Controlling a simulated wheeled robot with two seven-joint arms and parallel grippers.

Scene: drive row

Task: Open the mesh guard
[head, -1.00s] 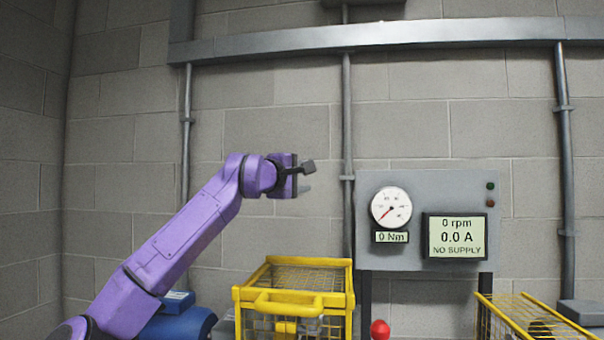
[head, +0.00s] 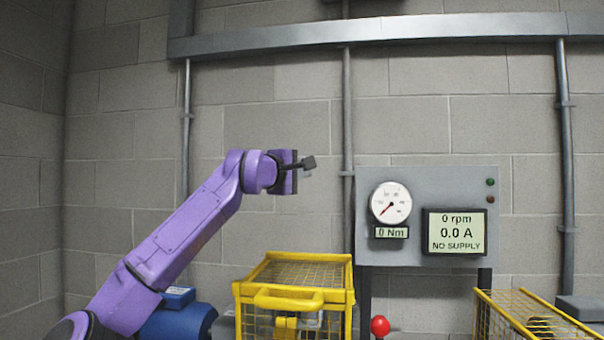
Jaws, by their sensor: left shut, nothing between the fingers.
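A yellow mesh guard (head: 339,296) stands at the bottom centre of the head view, with a yellow bar handle on its front top edge. It looks closed, and some parts show through its mesh. A second yellow mesh guard (head: 512,308) is at the lower right, cut off by the picture's edge. My left gripper (head: 309,165) is shut and empty, raised in front of the wall above the first guard, and touches neither guard. My right gripper is not in view.
A grey panel (head: 440,185) with a dial gauge (head: 391,203) and a display (head: 454,233) reading "NO SUPPLY" stands right of the first guard. A red knob (head: 380,327) is below it. A blue motor (head: 178,322) is at the lower left.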

